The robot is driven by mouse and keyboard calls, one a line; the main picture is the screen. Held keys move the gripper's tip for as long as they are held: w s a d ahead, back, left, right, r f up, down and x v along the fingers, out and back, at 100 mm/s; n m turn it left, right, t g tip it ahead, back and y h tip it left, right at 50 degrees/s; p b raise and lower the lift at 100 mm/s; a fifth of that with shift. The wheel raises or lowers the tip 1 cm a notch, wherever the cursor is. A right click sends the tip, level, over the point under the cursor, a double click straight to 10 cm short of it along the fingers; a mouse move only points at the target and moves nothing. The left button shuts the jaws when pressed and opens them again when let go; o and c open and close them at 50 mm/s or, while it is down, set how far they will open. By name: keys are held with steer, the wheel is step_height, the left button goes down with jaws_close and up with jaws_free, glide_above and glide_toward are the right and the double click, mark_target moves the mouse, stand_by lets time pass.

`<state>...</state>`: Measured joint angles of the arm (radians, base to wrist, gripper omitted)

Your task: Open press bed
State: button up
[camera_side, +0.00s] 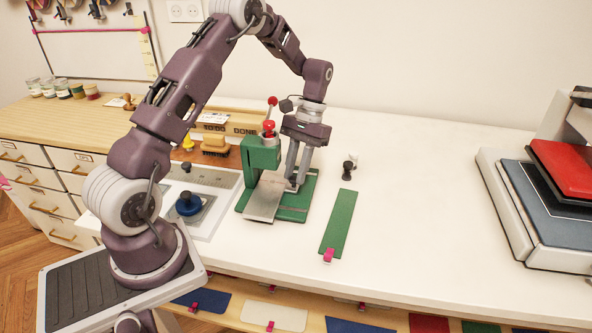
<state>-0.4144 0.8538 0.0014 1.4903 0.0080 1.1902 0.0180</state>
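A green press (262,155) with a red-knobbed lever stands on the table in the middle of the side view. Its bare metal bed plate (264,199) extends forward over the green base (292,213). My gripper (296,184) points down just right of the bed plate, over the base. Its two grey fingers are low, close to the plate's right edge. I cannot tell whether they touch the plate or hold anything, and the gap between the tips is unclear. The far end of the plate is partly hidden by the press body.
A green strip (338,222) with a pink clip lies to the right, near a small dark-knobbed piece (348,171). A blue-knobbed tool (188,204) lies on a tray at left. A larger machine (541,205) fills the right end. The table between is clear.

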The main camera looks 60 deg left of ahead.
jaws_close()
stand_by(1.1)
steer(key=shift+w, duration=0.1)
steer(key=w+d, duration=0.4)
steer(key=shift+w+d, duration=0.25)
steer(key=shift+d, duration=0.15)
steer(key=shift+o, duration=2.2)
jaws_free()
